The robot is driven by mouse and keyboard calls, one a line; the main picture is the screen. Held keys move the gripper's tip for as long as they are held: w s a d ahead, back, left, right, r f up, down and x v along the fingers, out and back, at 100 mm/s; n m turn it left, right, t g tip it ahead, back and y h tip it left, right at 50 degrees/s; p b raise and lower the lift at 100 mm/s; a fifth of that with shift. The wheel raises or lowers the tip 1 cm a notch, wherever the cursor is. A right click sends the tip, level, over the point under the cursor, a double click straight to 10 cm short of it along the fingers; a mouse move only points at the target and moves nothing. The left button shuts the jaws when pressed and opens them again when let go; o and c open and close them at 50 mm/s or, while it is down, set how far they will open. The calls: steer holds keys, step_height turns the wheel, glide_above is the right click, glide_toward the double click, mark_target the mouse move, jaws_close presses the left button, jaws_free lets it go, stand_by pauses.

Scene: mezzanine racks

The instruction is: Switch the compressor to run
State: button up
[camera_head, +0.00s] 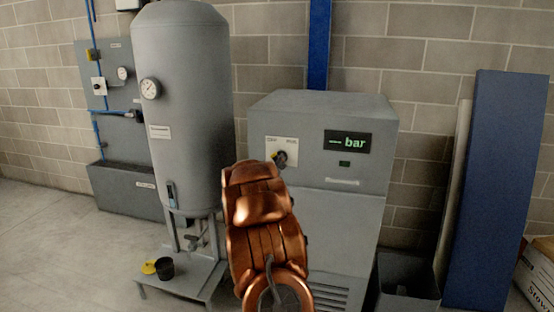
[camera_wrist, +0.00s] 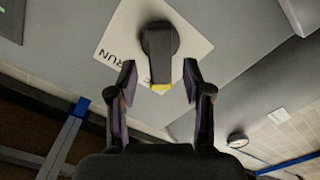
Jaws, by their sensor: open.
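The compressor (camera_head: 335,200) is a grey cabinet against the block wall, with a dark display reading "bar". A white switch plate (camera_head: 291,150) is on its upper left front, bearing a dark rotary knob (camera_head: 281,158). In the wrist view the knob (camera_wrist: 160,42) is black with a yellow tip (camera_wrist: 161,87) pointing down in the picture, towards the wrist. The word RUN is printed on the plate (camera_wrist: 190,45), left of the knob in that view. My gripper (camera_wrist: 159,72) is open, its fingers on either side of the knob's lower end, not visibly closed on it.
A tall grey air tank (camera_head: 182,100) with a gauge stands left of the compressor. A blue panel (camera_head: 497,190) leans at the right, near a grey bin (camera_head: 405,280). Open floor lies at the left.

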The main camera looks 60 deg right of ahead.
steer(key=shift+p+x, duration=0.35)
steer(key=shift+x, duration=0.95)
jaws_close()
